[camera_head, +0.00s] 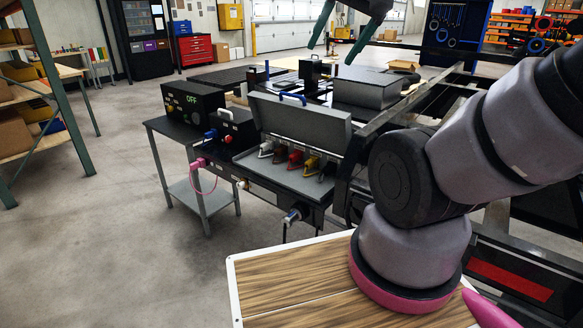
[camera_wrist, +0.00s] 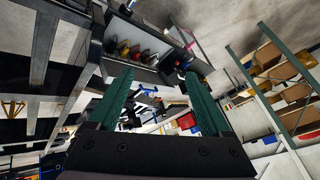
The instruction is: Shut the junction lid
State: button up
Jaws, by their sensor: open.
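The junction box (camera_head: 285,176) is a grey box on the trailer frame. Its grey lid (camera_head: 300,122) stands raised at the back, with a blue handle (camera_head: 292,97) at its top edge. White, brown, red, yellow and black plugs (camera_head: 296,160) show in a row inside. The plugs also show in the wrist view (camera_wrist: 140,52), upside down. My gripper (camera_head: 329,56) has two green fingers, spread apart with nothing between them. It appears above and behind the lid in the head view, apart from it. The fingers also show in the wrist view (camera_wrist: 159,74).
A black box marked OFF (camera_head: 193,107) stands on a side table (camera_head: 170,125) left of the junction box. A grey box (camera_head: 367,87) sits behind the lid on the right. A wooden board (camera_head: 300,285) lies in front.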

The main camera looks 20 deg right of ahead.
aim_at(328, 129)
jog(key=i+j, duration=0.3)
jog(key=i, duration=0.15)
jog(key=i+j+z, duration=0.1)
jog(key=i+j, duration=0.2)
jog(key=i, duration=0.15)
